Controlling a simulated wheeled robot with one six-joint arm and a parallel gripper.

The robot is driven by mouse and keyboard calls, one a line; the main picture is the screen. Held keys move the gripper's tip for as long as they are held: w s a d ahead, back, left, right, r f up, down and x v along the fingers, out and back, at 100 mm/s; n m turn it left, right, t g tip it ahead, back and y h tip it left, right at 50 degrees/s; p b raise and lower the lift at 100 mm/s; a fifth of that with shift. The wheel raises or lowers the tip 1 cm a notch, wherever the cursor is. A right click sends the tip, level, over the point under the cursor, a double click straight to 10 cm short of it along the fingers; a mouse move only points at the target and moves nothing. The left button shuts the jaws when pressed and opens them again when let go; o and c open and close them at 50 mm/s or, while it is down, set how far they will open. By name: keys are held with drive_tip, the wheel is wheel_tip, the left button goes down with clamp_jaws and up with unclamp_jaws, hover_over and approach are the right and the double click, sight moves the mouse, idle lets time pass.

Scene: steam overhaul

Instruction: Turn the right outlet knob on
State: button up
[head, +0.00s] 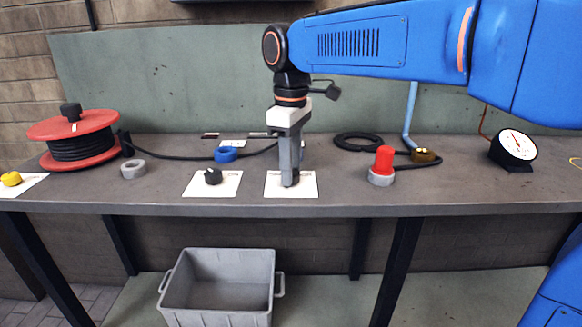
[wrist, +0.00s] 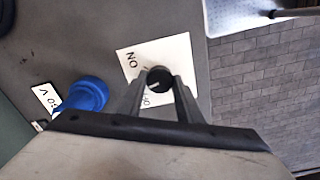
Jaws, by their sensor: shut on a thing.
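The right outlet knob is a small round black knob with a light pointer mark, on a white plate (head: 307,188). The knob (wrist: 158,76) shows in the wrist view between my fingertips, with "ON" printed on the plate on one side and a partly hidden "OF…" on the other. My gripper (head: 290,181) points straight down over this plate and is shut on the knob, which it mostly hides in the head view. In the wrist view my gripper (wrist: 160,84) has one finger on each side of the knob. The left black knob (head: 213,176) sits on its own white plate.
A blue round piece (head: 226,154) lies behind the plates, with a black cable near it. A red-capped fitting (head: 383,165) and a gauge (head: 515,146) stand to the right. A red cable reel (head: 75,140) is at left. A grey bin (head: 218,290) sits below the bench.

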drive_tip(key=m, duration=0.5)
drive_tip(key=shift+m, duration=0.3)
drive_tip(key=m, duration=0.5)
drive_tip(key=shift+m, duration=0.3)
drive_tip(key=o, duration=1)
drive_tip(key=shift+o, duration=0.2)
drive_tip(key=shift+r, duration=0.1)
wheel_tip(320, 180, up, 17)
drive_tip(key=shift+r, duration=0.1)
